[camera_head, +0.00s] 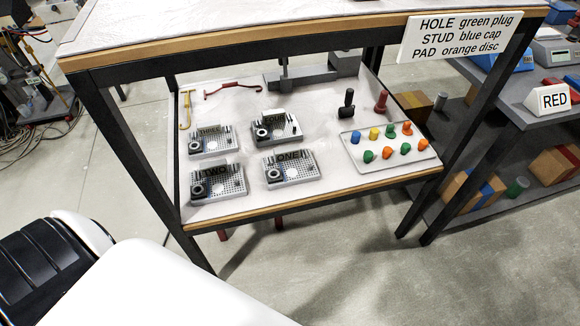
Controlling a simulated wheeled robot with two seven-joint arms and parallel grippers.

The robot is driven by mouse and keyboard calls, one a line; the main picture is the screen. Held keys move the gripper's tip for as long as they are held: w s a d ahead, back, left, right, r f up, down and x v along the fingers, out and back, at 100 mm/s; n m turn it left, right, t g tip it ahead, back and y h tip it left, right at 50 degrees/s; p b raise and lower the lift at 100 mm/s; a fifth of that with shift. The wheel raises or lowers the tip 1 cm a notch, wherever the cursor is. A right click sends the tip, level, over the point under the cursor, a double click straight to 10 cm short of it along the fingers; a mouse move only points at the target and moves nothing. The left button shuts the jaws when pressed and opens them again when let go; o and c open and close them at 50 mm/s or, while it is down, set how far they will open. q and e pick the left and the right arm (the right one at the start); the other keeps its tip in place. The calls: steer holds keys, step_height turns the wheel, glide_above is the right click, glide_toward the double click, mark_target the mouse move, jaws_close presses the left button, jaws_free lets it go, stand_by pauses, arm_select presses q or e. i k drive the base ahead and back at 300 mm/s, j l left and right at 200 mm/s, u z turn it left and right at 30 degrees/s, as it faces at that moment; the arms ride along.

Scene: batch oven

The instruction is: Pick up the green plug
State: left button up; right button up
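Green plugs stand on a light tray (358,163) at the right of the lower shelf. One green plug (390,131) is in the back row, between a yellow piece (374,133) and an orange piece (407,128). Two more green pieces, at the front left (368,156) and front right (404,148), stand in the front row. A blue piece (355,137) is at the back left of the tray. Neither of my grippers is in view.
Several grey fixtures, including one marked ONE (291,167) and one marked TWO (218,184), stand left of the tray. The shelf (325,193) has a wooden front edge. A table top (240,20) overhangs it, with a sign (458,36). Dark posts (130,150) flank the shelf.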

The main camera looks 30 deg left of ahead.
mark_target(368, 155)
steer(key=j+z, duration=0.85)
steer(key=j, duration=0.2)
